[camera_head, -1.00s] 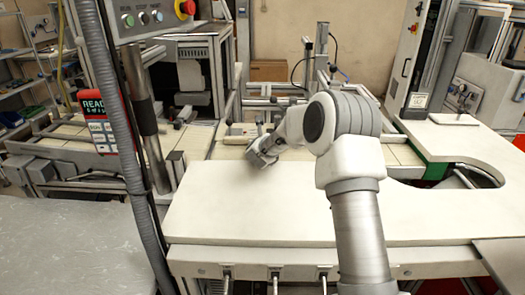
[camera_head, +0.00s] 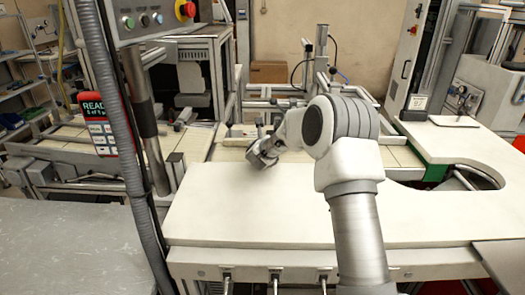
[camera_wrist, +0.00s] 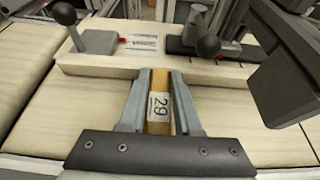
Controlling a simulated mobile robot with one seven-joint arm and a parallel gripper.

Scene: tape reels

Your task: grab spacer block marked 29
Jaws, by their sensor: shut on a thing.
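The spacer block marked 29 (camera_wrist: 159,107) is a tan block with a white label, seen in the wrist view between the two grey fingers of my gripper (camera_wrist: 156,95). The fingers are shut on its sides. The block's lower end is hidden by the dark gripper body. In the head view my gripper (camera_head: 262,153) is at the back edge of the white table, over the slatted conveyor surface. The block cannot be made out in that view.
A pale bar with black ball knobs (camera_wrist: 208,46) and a label lies just beyond the fingertips. A dark grey block-shaped part (camera_wrist: 290,75) stands at the right of the wrist view. The white tabletop (camera_head: 250,210) in front is clear.

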